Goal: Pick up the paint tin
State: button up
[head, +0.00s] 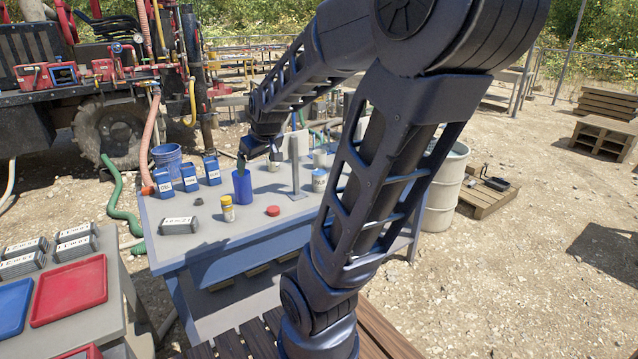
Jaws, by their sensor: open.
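Several small cans stand on the grey work table (185,240). A pale tin with a blue band (319,181) stands right of the upright grey post; a light tin (320,158) stands behind it. Another pale tin (273,164) stands just below my gripper, partly covered by it. Which of these is the paint tin I cannot tell for sure. My gripper (258,153) is open, pointing down over the back middle of the table, close to the pale tin and above the blue cup (242,187). I cannot tell any contact.
Blue boxes (189,177), a blue bucket (167,157), a yellow jar (227,209), a red lid (273,211) and a grey block (178,225) share the table. The grey post (295,170) stands near the tins. My arm hides the table's right part. A barrel (446,190) stands right.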

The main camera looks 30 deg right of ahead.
jog(key=w+d+f+n+t+h, duration=0.1)
jog(key=w+d+f, duration=0.3)
jog(key=w, duration=0.2)
jog(key=w+d+f+n, duration=0.1)
jog(key=w+d+f, duration=0.2)
jog(key=w, duration=0.3)
jog(key=n+t+h, duration=0.5)
jog(key=n+h, duration=0.5)
jog(key=n, duration=0.7)
send_near(319, 174)
jog(key=shift+w+d+f, duration=0.25)
jog(key=shift+f, duration=0.35)
jog(key=shift+w+d+f, duration=0.2)
jog(key=shift+d+f, duration=0.1)
jog(key=shift+f, duration=0.35)
jog(key=n, duration=0.1)
jog(key=n+t, duration=0.1)
jog(key=n, duration=0.1)
jog(key=d+f+n, duration=0.1)
jog(key=shift+w+d+t, duration=0.15)
jog(key=shift+w+t, duration=0.1)
jog(key=shift+t, duration=0.05)
jog(key=n, duration=0.1)
jog(key=n+t, duration=0.1)
jog(key=n, duration=0.1)
jog(key=shift+w+d+f, duration=0.1)
jog(key=shift+w+f, duration=0.1)
jog(key=shift+w, duration=0.05)
jog(key=shift+x, duration=5.4)
jog(key=shift+r, duration=0.15)
